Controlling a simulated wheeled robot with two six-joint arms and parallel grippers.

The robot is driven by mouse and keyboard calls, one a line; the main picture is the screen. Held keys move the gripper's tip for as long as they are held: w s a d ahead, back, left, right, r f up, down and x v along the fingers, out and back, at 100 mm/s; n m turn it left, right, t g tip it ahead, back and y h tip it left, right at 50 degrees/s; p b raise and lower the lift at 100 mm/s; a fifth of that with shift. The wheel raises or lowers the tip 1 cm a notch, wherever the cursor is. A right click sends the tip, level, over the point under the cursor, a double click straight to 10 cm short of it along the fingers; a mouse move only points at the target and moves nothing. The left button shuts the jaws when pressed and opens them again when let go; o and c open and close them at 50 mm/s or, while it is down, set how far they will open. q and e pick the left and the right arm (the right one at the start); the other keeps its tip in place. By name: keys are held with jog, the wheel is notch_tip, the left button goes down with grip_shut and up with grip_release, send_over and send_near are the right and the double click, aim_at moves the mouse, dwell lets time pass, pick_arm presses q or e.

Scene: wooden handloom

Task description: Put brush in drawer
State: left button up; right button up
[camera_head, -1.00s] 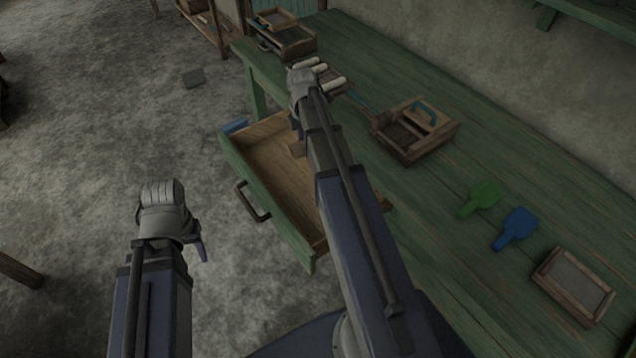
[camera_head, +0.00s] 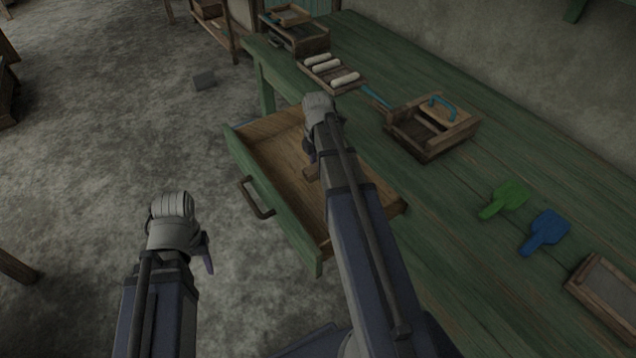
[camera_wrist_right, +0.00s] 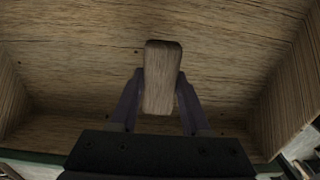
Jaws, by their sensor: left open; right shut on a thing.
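The brush shows as a brown wooden block (camera_wrist_right: 160,85) in the right wrist view; its bristles are not visible. My right gripper (camera_wrist_right: 160,98) is shut on it, with one finger at each side. In the head view, part of the brush (camera_head: 311,173) shows beside my right arm, over the open drawer (camera_head: 273,160). I cannot tell whether the brush touches the drawer floor. The drawer is pulled out of the green table, and its wooden inside looks empty where visible. My left gripper (camera_head: 207,262) is open and empty, left of the drawer above the floor.
On the green table (camera_head: 480,150) are a tray of white rolls (camera_head: 331,73), a wooden box with a teal handle (camera_head: 431,127), green (camera_head: 504,199) and blue (camera_head: 545,232) paddle-shaped tools and a framed panel (camera_head: 605,287). The drawer handle (camera_head: 257,198) faces the clear floor.

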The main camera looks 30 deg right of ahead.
jog(key=shift+f, duration=0.15)
notch_tip(320, 180, down, 4)
jog(key=b, duration=0.3)
jog(key=shift+b, duration=0.35)
jog(key=shift+r, duration=0.2)
jog(key=shift+f, duration=0.1)
jog(key=o, duration=0.7)
jog(key=shift+f, duration=0.1)
jog(key=o, duration=0.5)
